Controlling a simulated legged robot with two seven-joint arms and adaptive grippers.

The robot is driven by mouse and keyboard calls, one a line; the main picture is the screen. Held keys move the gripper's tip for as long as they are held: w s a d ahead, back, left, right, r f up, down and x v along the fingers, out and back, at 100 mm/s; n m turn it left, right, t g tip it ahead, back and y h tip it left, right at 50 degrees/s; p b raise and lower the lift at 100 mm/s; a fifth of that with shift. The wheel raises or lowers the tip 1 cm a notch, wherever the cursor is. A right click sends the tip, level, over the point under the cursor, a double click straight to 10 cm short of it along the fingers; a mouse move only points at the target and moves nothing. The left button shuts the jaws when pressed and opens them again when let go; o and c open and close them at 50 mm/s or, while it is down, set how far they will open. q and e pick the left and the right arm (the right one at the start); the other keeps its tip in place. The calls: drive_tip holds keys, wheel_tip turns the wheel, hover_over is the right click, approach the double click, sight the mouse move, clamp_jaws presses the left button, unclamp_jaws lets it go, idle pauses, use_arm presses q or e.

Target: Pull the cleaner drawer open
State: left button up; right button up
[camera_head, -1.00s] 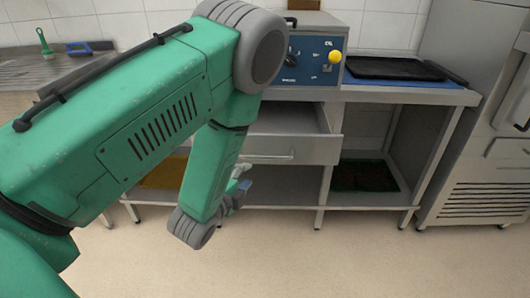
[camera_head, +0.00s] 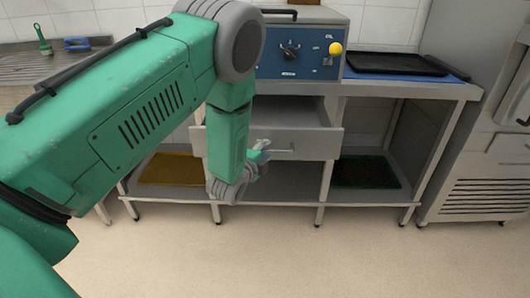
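The drawer (camera_head: 318,146) under the worktop is a light grey metal box standing partly pulled out, its inside showing from above. Its bar handle (camera_head: 284,150) is on the front; the handle's left part is hidden behind my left arm and gripper. My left gripper (camera_head: 262,151) is at the left end of the visible handle, mostly hidden by my wrist. I cannot tell whether its fingers touch the handle or are open or shut. My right gripper is not in view.
A blue-fronted machine (camera_head: 300,50) with a yellow knob stands on the worktop above the drawer. A dark tray (camera_head: 395,67) lies to its right. A lower shelf holds a yellow mat (camera_head: 168,170) and a green-edged dark tray (camera_head: 365,172). The floor in front is clear.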

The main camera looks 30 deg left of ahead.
use_arm(q)
clamp_jaws()
drive_tip(key=s+d+p, duration=0.2)
drive_tip(key=s+d, duration=0.3)
drive_tip(key=s, duration=0.3)
drive_tip(key=shift+s+d+p, duration=0.15)
drive_tip(key=shift+s+p, duration=0.2)
drive_tip(key=shift+s, duration=0.05)
unclamp_jaws()
drive_tip(key=shift+w+f, duration=0.1)
drive_tip(key=v, duration=1.2)
